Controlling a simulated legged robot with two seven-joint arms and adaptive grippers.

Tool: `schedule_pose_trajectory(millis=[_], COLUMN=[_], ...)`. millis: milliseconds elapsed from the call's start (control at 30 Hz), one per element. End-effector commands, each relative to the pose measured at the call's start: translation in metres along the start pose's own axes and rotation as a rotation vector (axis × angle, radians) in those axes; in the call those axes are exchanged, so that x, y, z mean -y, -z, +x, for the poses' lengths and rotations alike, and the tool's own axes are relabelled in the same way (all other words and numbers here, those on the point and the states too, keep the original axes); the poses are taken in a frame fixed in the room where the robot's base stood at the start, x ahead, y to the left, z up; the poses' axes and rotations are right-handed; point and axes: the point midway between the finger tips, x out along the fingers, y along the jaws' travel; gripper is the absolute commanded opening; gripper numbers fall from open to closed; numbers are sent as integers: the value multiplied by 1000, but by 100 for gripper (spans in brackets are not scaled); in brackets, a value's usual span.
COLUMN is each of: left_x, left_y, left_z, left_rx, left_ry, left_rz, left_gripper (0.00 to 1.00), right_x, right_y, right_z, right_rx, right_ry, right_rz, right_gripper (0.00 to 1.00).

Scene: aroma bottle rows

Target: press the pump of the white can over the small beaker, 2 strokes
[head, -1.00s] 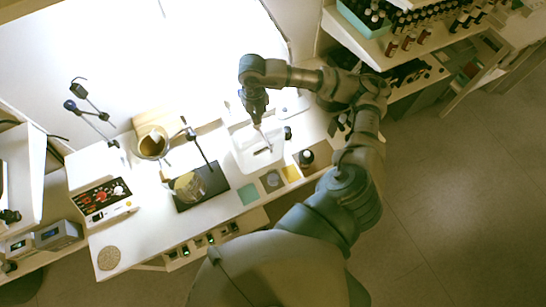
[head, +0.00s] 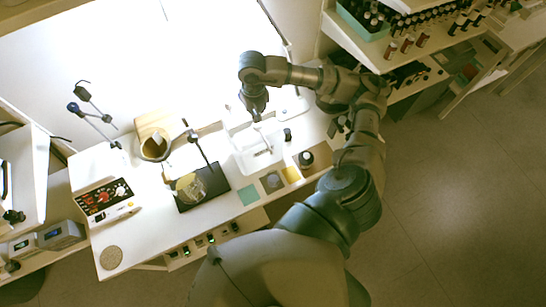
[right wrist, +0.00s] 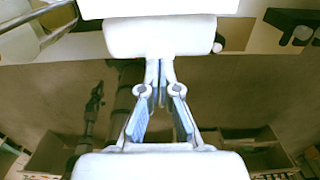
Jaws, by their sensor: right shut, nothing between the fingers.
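My right gripper (head: 257,116) points down over a pale, washed-out tray (head: 240,162) at the right part of the bench. In the right wrist view its fingers (right wrist: 160,75) are together with nothing between them. A white rounded body (right wrist: 160,38) lies just beyond the fingertips there; it may be the white can, and I cannot tell whether they touch. The can and its pump do not stand out from the glare in the head view. A glass vessel with yellowish content (head: 190,187) sits on a dark plate; I cannot make out a separate small beaker. My left gripper is not in view.
A dark round jar (head: 306,158) stands right of the tray. Coloured squares (head: 248,195) lie in front. A stand rod (head: 198,150) rises near the dark plate. A brown-rimmed vessel (head: 154,148) and a control box (head: 105,195) are to the left. Bottle shelves (head: 400,40) are at the back right.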

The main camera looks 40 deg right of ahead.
Motion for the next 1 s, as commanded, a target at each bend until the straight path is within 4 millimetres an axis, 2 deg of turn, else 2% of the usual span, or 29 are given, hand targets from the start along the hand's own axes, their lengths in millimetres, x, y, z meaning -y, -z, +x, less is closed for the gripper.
schedule_pose_trajectory(millis=[600,1000], left_x=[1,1], left_y=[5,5], left_z=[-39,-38], left_rx=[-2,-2], left_ry=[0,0], left_rz=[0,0], left_gripper=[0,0], right_x=[0,0], right_y=[0,0], right_z=[-60,-60], right_rx=[1,0], right_ry=[-1,0], right_rz=[0,0], right_gripper=[0,0])
